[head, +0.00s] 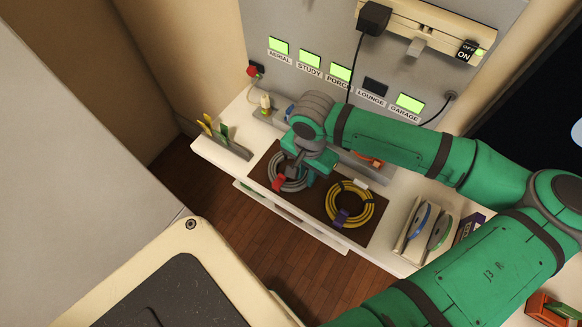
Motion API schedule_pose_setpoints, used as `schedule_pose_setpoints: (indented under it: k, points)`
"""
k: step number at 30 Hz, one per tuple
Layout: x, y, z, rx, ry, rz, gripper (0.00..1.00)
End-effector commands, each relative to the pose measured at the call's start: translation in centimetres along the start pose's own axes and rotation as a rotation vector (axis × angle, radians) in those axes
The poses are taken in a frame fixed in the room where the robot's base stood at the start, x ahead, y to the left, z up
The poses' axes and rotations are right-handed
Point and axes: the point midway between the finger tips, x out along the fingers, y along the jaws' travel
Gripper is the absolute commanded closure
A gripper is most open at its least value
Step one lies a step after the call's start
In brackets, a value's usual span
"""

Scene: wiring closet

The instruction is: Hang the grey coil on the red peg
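The grey coil (273,170) lies on the brown mat at its left part, with a red tag (278,182) on its near side. My gripper (297,172) points down right over the coil, and its fingers reach into or beside the ring. The arm hides the coil's right and far parts, and I cannot tell whether the fingers are open or shut on it. The red peg (252,71) stands out from a dark mount on the wall, at the left edge of the grey panel, with nothing hanging on it.
A rack with coloured tools (226,140) stands at the shelf's left end. A black cable (356,65) hangs down the panel.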

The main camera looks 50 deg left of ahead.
Motion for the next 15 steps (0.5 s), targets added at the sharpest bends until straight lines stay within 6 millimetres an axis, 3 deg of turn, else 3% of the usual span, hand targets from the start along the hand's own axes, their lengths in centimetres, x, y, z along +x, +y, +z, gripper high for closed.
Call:
schedule_pose_setpoints:
  k: [15]
  points:
    - [-0.33, 0.04, 0.01, 0.000, 0.000, 0.001, 1.00]
